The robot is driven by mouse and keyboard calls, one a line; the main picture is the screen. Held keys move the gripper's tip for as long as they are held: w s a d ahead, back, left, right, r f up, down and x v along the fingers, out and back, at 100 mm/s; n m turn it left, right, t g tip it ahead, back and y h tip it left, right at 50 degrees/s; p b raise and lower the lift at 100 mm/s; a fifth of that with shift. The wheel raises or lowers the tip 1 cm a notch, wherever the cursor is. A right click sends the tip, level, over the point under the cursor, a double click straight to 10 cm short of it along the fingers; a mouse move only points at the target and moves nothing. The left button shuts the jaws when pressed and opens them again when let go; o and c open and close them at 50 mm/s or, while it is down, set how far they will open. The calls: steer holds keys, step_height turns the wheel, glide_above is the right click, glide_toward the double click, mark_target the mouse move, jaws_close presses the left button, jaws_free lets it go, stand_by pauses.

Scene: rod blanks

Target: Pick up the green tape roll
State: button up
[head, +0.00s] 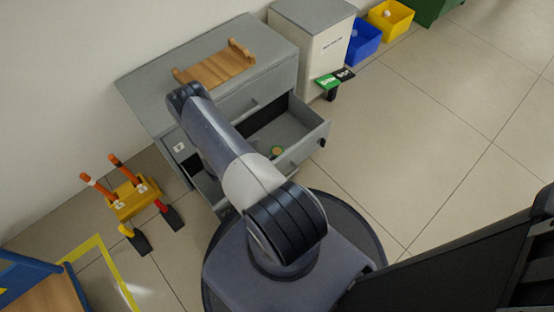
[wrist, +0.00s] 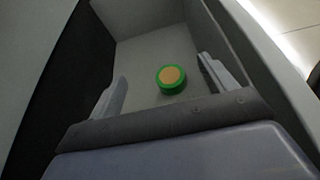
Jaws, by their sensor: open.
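The green tape roll (wrist: 172,79) lies flat on the floor of an open grey drawer, its core or top tan-orange. It also shows small in the head view (head: 277,152), inside the drawer (head: 318,136). In the wrist view my gripper (wrist: 165,85) is open, one finger to the left of the roll and one to the right. The roll appears between and beyond the fingertips, and neither finger is seen touching it. In the head view my gripper is hidden behind my arm.
The drawer walls (wrist: 238,45) rise close around my gripper. A wooden rack (head: 215,67) sits on the grey cabinet top (head: 150,90). A white-fronted cabinet (head: 318,50), blue bin (head: 364,40) and yellow bin (head: 390,18) stand behind. A yellow stand (head: 133,198) with several rods is at left.

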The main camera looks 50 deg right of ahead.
steer(key=b, duration=0.5)
glide_toward(279, 150)
steer(key=shift+w+d+f, duration=0.15)
steer(key=shift+f, duration=0.1)
steer(key=b+x, duration=0.2)
steer(key=x, duration=0.3)
steer(key=shift+d+f, duration=0.15)
steer(key=shift+d, duration=0.15)
steer(key=b+x, duration=0.2)
steer(key=x, duration=0.2)
steer(key=shift+f, duration=0.25)
steer(key=shift+d+b, duration=0.3)
steer(key=shift+d, duration=0.1)
steer(key=c, duration=1.1)
